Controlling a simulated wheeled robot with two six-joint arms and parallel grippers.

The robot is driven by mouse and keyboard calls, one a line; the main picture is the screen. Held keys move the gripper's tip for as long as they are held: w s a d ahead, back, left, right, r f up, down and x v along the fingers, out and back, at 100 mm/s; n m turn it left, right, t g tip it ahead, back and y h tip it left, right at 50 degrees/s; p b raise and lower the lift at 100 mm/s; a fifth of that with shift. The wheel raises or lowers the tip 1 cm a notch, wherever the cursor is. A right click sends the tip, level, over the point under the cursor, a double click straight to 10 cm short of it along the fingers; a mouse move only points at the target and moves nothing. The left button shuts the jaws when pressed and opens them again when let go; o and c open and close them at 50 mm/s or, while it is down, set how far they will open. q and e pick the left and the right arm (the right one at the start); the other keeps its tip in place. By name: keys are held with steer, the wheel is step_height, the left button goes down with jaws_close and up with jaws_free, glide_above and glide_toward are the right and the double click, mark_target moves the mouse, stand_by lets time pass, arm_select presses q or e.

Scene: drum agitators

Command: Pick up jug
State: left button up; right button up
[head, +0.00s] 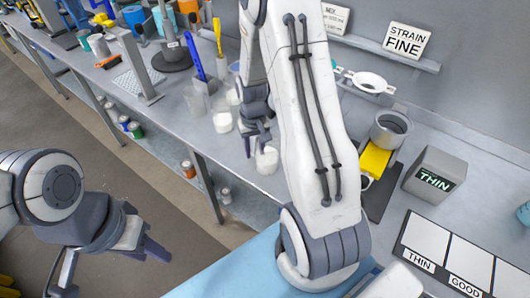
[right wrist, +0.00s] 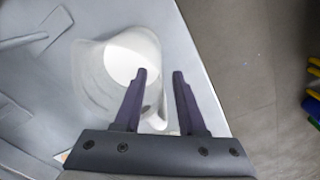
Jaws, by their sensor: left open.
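A translucent jug with white contents (head: 267,161) stands on the grey bench near its front edge, just below my right gripper (head: 258,140). In the right wrist view the jug (right wrist: 92,75) lies ahead and to the left of my right gripper (right wrist: 158,75). Its two dark fingers are apart, and part of the jug's handle side shows between them. I cannot tell whether a finger touches it. My left gripper (head: 146,247) is open and empty, low over the floor at the left, away from the bench.
Another white-filled container (head: 222,122) stands to the left. A funnel or strainer (head: 368,82) is on the wall rack. A metal cup (head: 390,130), a grey box reading THIN (head: 435,175) and a labelled board (head: 448,248) are at the right.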

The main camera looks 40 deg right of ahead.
steer(key=shift+s+f+p, duration=0.1)
steer(key=shift+f+p, duration=0.35)
steer(key=shift+f, duration=1.45)
jaws_close()
